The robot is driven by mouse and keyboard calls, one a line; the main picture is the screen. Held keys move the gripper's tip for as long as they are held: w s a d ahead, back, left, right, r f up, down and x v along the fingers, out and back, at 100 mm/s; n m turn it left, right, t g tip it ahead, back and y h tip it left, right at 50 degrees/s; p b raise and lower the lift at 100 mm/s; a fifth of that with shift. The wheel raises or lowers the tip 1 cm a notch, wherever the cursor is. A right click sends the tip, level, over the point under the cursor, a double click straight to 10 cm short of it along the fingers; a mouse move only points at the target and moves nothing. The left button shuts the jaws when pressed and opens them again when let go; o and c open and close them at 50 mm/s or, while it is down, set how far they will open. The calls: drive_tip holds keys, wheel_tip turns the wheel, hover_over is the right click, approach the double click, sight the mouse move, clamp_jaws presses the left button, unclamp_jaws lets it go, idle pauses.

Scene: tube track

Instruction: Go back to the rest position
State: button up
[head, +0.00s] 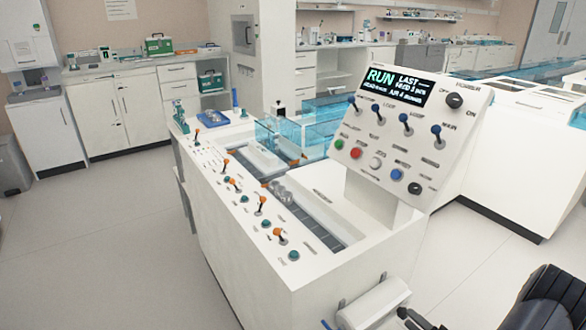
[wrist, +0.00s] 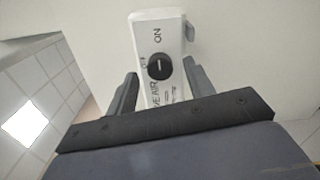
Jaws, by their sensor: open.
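My gripper (wrist: 161,72) is open and empty in the wrist view, with one dark finger on each side of a white box (wrist: 143,35). The box carries a round black knob (wrist: 160,66) with ON and AIR lettering around it. The knob shows between the fingertips; I cannot tell whether they touch it or the box. In the head view, dark parts of my gripper (head: 412,318) show at the bottom edge, just right of a white box (head: 368,306) on the bench's near end. The knob is not visible there.
The white track bench (head: 265,265) carries orange-tipped levers and green buttons. Blue clear troughs (head: 325,115) lie behind. Grey floor (head: 130,235) is clear on the left.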

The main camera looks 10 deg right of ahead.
drive_tip(key=x, duration=0.2)
drive_tip(key=shift+w+a+f, duration=0.1)
drive_tip(key=shift+w, duration=0.2)
drive_tip(key=n+b, duration=0.3)
drive_tip(key=n, duration=0.2)
drive_tip(key=shift+s, duration=0.1)
drive_tip(key=n+b, duration=0.3)
drive_tip(key=n, duration=0.1)
drive_tip(key=shift+n+b, duration=0.3)
drive_tip(key=n+b, duration=0.5)
drive_tip(key=n, duration=0.1)
drive_tip(key=shift+b, duration=0.4)
drive_tip(key=shift+n+b, duration=1)
